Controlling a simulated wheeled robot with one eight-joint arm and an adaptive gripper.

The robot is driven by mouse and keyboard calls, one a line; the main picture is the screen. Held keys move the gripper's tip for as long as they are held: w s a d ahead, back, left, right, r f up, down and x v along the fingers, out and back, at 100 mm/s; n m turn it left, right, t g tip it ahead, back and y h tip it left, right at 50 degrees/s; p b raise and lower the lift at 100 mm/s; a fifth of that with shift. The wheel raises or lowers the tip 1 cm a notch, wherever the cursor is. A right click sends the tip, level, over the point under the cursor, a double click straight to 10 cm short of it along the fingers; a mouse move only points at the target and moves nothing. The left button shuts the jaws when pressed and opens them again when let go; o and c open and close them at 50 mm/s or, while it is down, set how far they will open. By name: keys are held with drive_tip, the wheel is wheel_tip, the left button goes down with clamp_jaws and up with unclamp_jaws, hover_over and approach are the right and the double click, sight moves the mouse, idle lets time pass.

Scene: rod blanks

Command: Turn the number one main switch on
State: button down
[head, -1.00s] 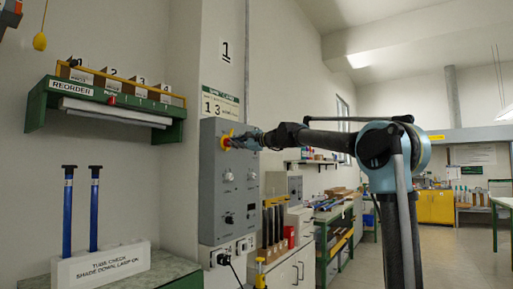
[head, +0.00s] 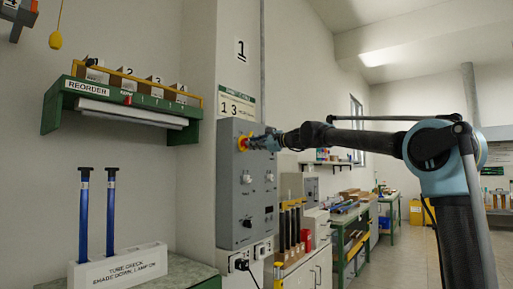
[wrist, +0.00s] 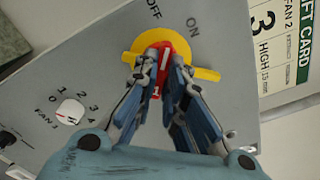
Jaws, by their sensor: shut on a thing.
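The number one main switch (wrist: 162,60) is a red handle marked 1 on a yellow disc, high on a grey panel (head: 229,200). In the wrist view, OFF is printed above the disc and ON is to the upper right. The handle's upper end appears to point between the two words. My gripper (wrist: 159,72) has a finger on each side of the red handle and is shut on it. In the head view my gripper (head: 252,142) reaches the panel from the right and hides part of the switch.
A white FAN 1 knob (wrist: 70,112) sits below left of the switch. A green shelf (head: 120,106) and a white tube-check block (head: 122,267) are to the left. Sockets are below the panel.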

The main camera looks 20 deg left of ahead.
drive_tip(key=c, duration=1.7)
unclamp_jaws()
drive_tip(key=shift+w, duration=0.15)
drive_tip(key=shift+o, duration=0.2)
drive_tip(key=v, duration=1.2)
drive_tip(key=shift+f, duration=0.1)
